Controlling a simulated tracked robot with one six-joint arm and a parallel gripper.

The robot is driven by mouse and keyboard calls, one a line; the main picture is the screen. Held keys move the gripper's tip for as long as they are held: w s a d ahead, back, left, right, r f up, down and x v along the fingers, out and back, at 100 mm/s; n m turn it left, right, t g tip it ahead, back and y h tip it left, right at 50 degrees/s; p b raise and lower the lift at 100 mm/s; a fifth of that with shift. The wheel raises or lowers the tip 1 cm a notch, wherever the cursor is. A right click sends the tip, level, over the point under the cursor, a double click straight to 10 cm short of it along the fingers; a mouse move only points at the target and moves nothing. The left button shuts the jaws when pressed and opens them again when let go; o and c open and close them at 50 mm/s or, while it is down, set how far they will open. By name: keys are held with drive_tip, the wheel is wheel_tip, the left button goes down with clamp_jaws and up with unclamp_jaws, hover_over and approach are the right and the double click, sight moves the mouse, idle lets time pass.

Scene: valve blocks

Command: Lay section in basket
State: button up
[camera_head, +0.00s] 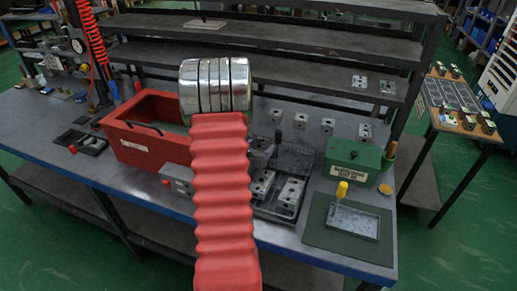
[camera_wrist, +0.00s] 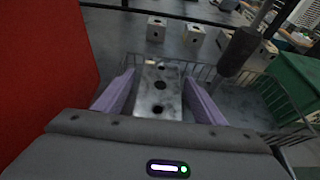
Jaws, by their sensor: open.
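A metal block section (camera_wrist: 158,92) with dark holes in its top lies between the two purple fingers of my gripper (camera_wrist: 160,78) in the wrist view. The fingers stand open, one on each side of it. The dark wire basket (camera_head: 296,159) is right of my red-sleeved arm in the head view, with block sections (camera_head: 290,194) in its front part. The basket's wire side (camera_wrist: 268,102) also shows around and right of the gripper in the wrist view. I cannot tell what the section between the fingers rests on.
Several blocks (camera_head: 327,127) stand behind the basket. A red bin (camera_head: 150,148) is at left, and a green box (camera_head: 352,160) is at right. A dark mat with a shallow tray (camera_head: 354,222) and yellow-handled tool lies front right. A dark upright cylinder (camera_wrist: 238,52) stands close right of the gripper.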

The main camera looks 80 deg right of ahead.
drive_tip(key=shift+w+a+r, duration=0.1)
drive_tip(key=shift+a+r, duration=0.15)
drive_tip(key=shift+a, duration=0.15)
drive_tip(key=v, duration=1.1)
drive_tip(key=shift+a, duration=0.1)
drive_tip(key=shift+r, duration=0.1)
idle(0.5)
drive_tip(key=shift+w+a+r, duration=0.1)
drive_tip(key=shift+r, duration=0.15)
drive_tip(key=w+a+r+m+g+y, duration=0.15)
drive_tip(key=w+a+r+m, duration=0.45)
drive_tip(key=a+r+m, duration=0.65)
drive_tip(key=w+a+r+m+t+y, duration=0.1)
drive_tip(key=a+y, duration=0.3)
drive_tip(key=a, duration=0.9)
drive_tip(key=w+a+r+m+t+y, duration=0.1)
drive_tip(key=w+a+t+y, duration=0.3)
drive_tip(key=a, duration=1)
drive_tip(key=w+a+r+m+t+y, duration=0.1)
drive_tip(key=w+a+m+t+y, duration=0.1)
drive_tip(key=a, duration=1.2)
drive_tip(key=shift+w+a+t+y, duration=0.15)
drive_tip(key=shift+w+t+y, duration=0.3)
drive_tip(key=shift+t+y, duration=0.4)
